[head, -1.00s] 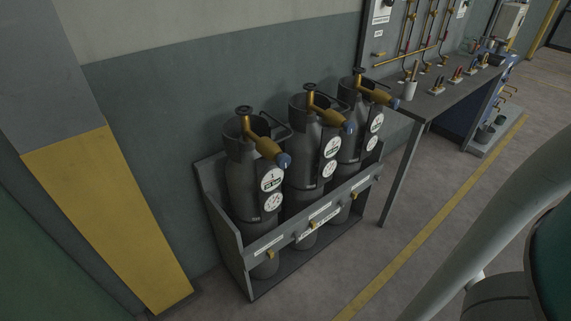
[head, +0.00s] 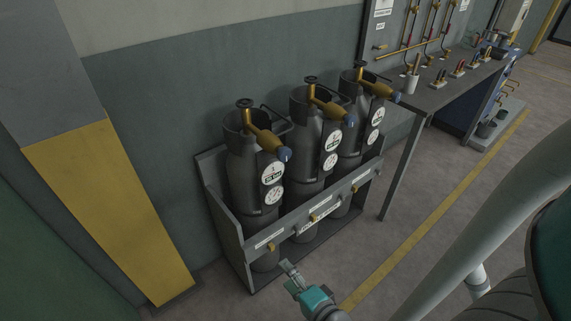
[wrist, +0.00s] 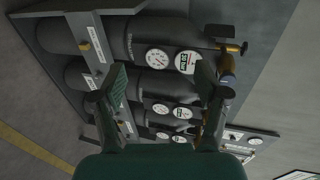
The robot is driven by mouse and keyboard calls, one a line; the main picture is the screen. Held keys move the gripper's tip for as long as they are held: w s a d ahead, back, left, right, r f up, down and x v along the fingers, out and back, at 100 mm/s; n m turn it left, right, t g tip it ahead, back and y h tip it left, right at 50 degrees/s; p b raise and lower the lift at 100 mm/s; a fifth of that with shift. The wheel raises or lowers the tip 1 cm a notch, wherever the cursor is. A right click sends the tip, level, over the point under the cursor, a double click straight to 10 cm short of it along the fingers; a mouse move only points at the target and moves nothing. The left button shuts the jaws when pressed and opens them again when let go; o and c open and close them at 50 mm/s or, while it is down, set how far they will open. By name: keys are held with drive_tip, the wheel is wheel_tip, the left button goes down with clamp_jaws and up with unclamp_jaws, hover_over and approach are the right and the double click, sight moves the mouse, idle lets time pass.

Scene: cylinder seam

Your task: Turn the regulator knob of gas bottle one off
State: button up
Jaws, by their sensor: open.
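Three dark gas bottles stand in a grey rack in the head view. The left bottle (head: 243,185) carries a label that seems to read 1. Its brass regulator (head: 264,138) slants down right and ends in a blue knob (head: 284,154). My gripper (head: 288,268) is low in front of the rack, below and apart from that knob. In the wrist view my gripper (wrist: 161,76) is open and empty, fingers wide apart. The nearest bottle (wrist: 178,42) lies across the top there, its brass regulator (wrist: 226,64) just right of the right finger, which partly covers that area.
The middle bottle (head: 305,165) and right bottle (head: 350,140) have similar regulators. The rack's front rail (head: 290,226) crosses the bottles. A workbench (head: 432,98) stands to the right, and a yellow-grey pillar (head: 110,210) to the left. Floor in front is clear.

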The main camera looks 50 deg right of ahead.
drive_tip(key=w+d+r+m+t, duration=0.1)
drive_tip(key=w+d+r+m, duration=0.1)
drive_tip(key=w+d+m, duration=0.3)
drive_tip(key=w+d+r+m, duration=0.2)
drive_tip(key=d+r+m, duration=0.1)
drive_tip(key=d, duration=0.3)
drive_tip(key=m+t, duration=0.2)
drive_tip(key=m, duration=0.4)
approach(286, 156)
drive_tip(key=shift+m, duration=0.3)
drive_tip(key=x, duration=1)
drive_tip(key=shift+w+d, duration=0.1)
drive_tip(key=shift+w, duration=0.1)
drive_tip(key=c, duration=1.2)
